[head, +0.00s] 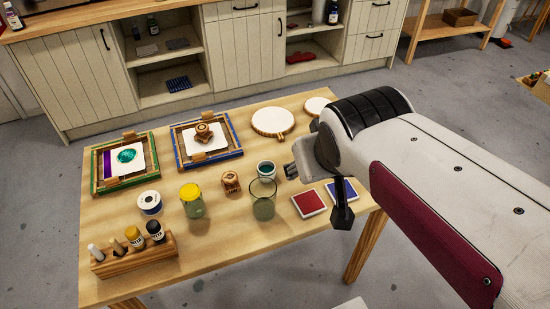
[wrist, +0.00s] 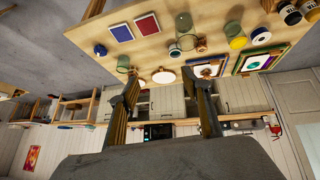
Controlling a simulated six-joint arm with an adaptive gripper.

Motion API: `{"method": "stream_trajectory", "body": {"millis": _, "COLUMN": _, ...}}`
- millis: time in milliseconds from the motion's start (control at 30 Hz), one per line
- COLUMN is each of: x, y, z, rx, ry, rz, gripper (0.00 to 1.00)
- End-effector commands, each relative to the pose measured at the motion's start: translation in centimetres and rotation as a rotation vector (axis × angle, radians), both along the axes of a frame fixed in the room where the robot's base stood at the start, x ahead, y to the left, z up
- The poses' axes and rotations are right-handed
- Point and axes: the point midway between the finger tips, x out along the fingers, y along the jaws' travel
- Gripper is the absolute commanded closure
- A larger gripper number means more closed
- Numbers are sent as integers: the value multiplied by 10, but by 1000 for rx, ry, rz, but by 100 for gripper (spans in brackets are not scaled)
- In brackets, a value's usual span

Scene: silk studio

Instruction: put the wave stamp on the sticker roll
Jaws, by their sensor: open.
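Two wooden stamps are in the head view. One stamp (head: 230,181) stands on the table between the yellow-lidded jar and the teal cup. The other stamp (head: 203,132) stands on white cloth in the blue frame. I cannot tell which one bears the wave. The sticker roll (head: 150,203), a white ring with a blue side, lies on the table left of the yellow-lidded jar. My gripper (head: 316,190) is open and empty, raised at the table's right side, away from both stamps and the roll. Its two spread fingers show in the wrist view (wrist: 167,85).
The yellow-lidded jar (head: 194,202), a glass tumbler (head: 263,200) and the teal cup (head: 266,170) stand around the table stamp. A red pad (head: 309,204) lies near the gripper. A wooden bottle rack (head: 134,256) is front left. Bare table lies right of the rack.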

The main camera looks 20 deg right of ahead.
Motion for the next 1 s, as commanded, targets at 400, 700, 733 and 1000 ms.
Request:
{"method": "stream_trajectory", "body": {"millis": 400, "x": -77, "y": 56, "z": -15, "rx": 107, "ry": 99, "rz": 109, "gripper": 52}}
{"method": "stream_trajectory", "body": {"millis": 700, "x": -82, "y": 59, "z": -17, "rx": 114, "ry": 108, "rz": 118, "gripper": 52}}
{"method": "stream_trajectory", "body": {"millis": 733, "x": -82, "y": 59, "z": -16, "rx": 113, "ry": 107, "rz": 117, "gripper": 52}}
{"method": "stream_trajectory", "body": {"millis": 1000, "x": -82, "y": 59, "z": -16, "rx": 114, "ry": 107, "rz": 116, "gripper": 52}}
